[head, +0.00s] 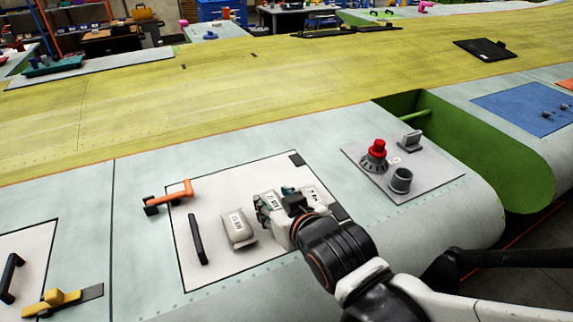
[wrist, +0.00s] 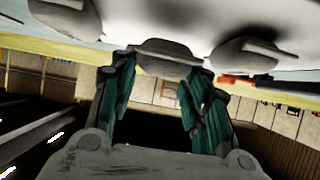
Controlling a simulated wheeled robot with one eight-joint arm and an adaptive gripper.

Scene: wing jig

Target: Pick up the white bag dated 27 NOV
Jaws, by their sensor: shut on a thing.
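My gripper (head: 275,201), with teal fingers, is low over the white panel (head: 205,270) in the head view. In the wrist view my gripper (wrist: 164,62) is shut on the middle white bag (wrist: 166,52), one finger on each side. This bag also shows in part in the head view (head: 271,199), mostly behind the gripper. I cannot tell if it touches the panel. Another white bag (head: 237,228) lies to its left, apart from the gripper. A third white bag (head: 316,194) lies to its right, partly hidden. The dates on the labels are too small to read.
A black handle (head: 198,239) and an orange clamp (head: 170,196) are left of the bags. A grey plate (head: 433,180) with a red knob (head: 376,149) is at the right. A green-edged opening (head: 455,130) lies beyond it. The yellow-green wing surface behind is mostly clear.

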